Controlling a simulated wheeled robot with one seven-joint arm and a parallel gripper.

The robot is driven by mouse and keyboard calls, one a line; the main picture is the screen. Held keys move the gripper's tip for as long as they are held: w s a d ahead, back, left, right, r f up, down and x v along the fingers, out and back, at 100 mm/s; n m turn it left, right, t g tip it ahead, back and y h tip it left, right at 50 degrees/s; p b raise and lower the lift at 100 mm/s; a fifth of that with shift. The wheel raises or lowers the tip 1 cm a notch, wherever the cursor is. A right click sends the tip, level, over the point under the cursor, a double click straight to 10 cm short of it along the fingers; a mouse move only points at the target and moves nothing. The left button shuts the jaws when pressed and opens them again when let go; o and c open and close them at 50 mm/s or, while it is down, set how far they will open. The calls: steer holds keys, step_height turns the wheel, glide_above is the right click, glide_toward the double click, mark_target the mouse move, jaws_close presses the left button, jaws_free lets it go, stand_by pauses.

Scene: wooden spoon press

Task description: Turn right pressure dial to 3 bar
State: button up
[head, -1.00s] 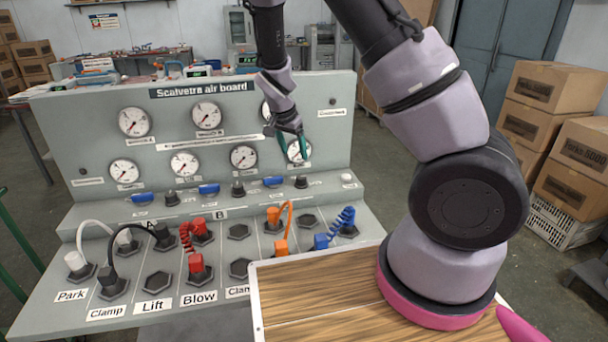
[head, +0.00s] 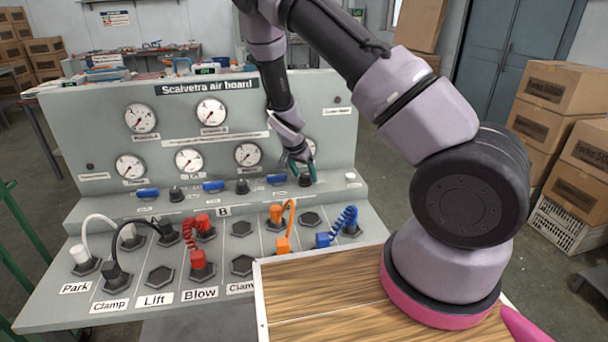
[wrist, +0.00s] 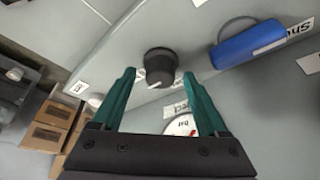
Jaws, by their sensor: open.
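The right pressure dial (head: 305,181) is a black knob on the board's ledge, rightmost in the row of knobs. In the wrist view the knob (wrist: 161,61) has a pale pointer mark and shows just beyond and between the fingertips. My gripper (head: 302,170) is open, its teal fingers just above the knob in the head view. In the wrist view my gripper (wrist: 159,75) has a finger on either side of the knob's line; contact cannot be told. The gauge above it is mostly hidden by my gripper; part of its face (wrist: 181,125) shows in the wrist view, its reading unclear.
Other black knobs (head: 242,187) and blue valve handles (head: 277,179) line the ledge; one blue handle (wrist: 248,43) is close beside the knob. A white button (head: 350,177) sits at the ledge's right end. Coloured hoses (head: 190,236) and sockets cover the lower panel.

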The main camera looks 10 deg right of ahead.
jaws_close()
steer(key=shift+n, duration=0.3)
steer(key=n, duration=0.1)
steer(key=n+y, duration=0.1)
steer(key=n, duration=0.1)
steer(key=shift+s+d+n+t, duration=0.1)
steer(key=shift+d+n+t, duration=0.05)
steer(key=shift+n+t, duration=0.2)
steer(key=n+y, duration=0.2)
steer(key=n, duration=0.2)
steer(key=shift+d+t, duration=0.15)
steer(key=shift+t, duration=0.2)
steer(key=n+y, duration=0.2)
steer(key=n, duration=0.3)
steer(key=shift+d, duration=0.1)
steer(key=shift+n+g+y, duration=0.6)
steer(key=shift+n+y, duration=0.1)
steer(key=shift+n, duration=1.55)
